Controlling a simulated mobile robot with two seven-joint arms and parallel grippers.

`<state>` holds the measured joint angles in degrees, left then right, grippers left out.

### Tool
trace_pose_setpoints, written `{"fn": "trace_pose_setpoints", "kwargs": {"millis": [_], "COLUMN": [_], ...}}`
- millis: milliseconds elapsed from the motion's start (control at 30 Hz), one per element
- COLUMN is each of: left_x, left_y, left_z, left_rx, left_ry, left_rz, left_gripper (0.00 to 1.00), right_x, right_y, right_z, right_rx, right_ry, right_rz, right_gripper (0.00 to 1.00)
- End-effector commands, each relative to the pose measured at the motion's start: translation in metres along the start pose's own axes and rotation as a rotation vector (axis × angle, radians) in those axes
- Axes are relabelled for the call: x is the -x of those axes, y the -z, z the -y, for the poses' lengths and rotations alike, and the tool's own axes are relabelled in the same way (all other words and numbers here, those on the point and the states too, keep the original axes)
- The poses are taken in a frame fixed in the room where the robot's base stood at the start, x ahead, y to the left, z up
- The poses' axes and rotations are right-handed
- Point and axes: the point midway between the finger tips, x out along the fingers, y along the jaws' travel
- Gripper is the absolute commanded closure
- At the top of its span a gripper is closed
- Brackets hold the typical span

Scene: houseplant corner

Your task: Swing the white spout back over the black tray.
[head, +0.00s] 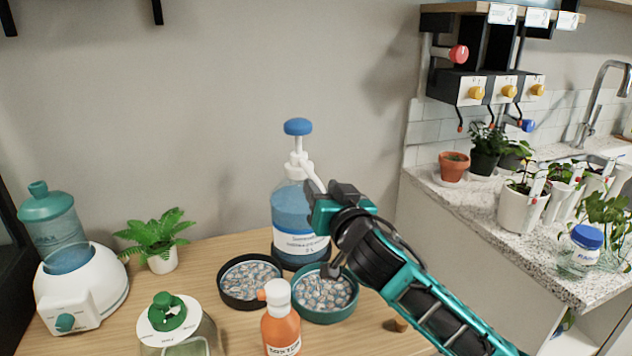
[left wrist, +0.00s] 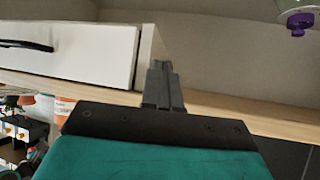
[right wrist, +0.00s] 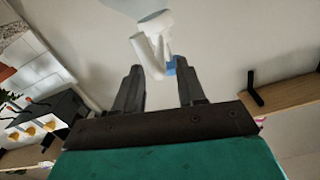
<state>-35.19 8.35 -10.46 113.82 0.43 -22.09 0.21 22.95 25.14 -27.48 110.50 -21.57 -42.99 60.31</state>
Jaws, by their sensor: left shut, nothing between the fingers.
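The white spout (head: 312,172) is on the pump neck of a blue bottle (head: 290,212) with a blue knob (head: 298,126). In the head view it points right and down, toward the teal tray's side. The black tray (head: 226,296), filled with pebbles, is at the bottle's front left. My right gripper (head: 320,192) is at the spout, partly covering its lower end. In the right wrist view its fingers (right wrist: 158,78) are apart, with the spout (right wrist: 148,50) at the gap between the tips; I cannot tell whether they touch. My left gripper (left wrist: 162,72) is shut and empty, away from the bottle.
A teal tray (head: 330,318) of pebbles sits right of the black one, under my right arm. An orange bottle (head: 280,330) stands in front. A fern (head: 158,238), a white-based dispenser (head: 85,290) and a green-topped jar (head: 170,318) are left. A counter with plants is right.

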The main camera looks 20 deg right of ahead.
Motion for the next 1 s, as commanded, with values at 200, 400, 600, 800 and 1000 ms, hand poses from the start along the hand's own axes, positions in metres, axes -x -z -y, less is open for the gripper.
{"fn": "trace_pose_setpoints", "kwargs": {"millis": [200, 400, 600, 800, 1000], "left_x": [0.000, -0.001, -0.001, -0.001, -0.001], "left_y": [-0.001, -0.001, -0.001, -0.002, -0.002], "left_z": [0.000, 0.001, 0.001, 0.001, 0.001], "left_rx": [0.000, 0.000, 0.000, 0.000, 0.000], "left_ry": [0.001, 0.001, 0.001, 0.001, 0.001], "left_rz": [0.001, 0.001, 0.002, 0.002, 0.002], "left_gripper": [1.00, 1.00, 1.00, 1.00, 1.00], "right_x": [-0.029, -0.038, -0.039, -0.039, -0.039], "right_y": [0.000, -0.001, -0.001, -0.001, -0.001], "right_z": [0.001, 0.001, 0.001, 0.001, 0.001], "right_rx": [0.000, -0.001, -0.001, -0.001, -0.001], "right_ry": [0.001, 0.001, 0.001, 0.001, 0.001], "right_rz": [0.000, 0.001, 0.001, 0.001, 0.001], "right_gripper": [0.60, 0.60, 0.60, 0.73, 0.92]}}
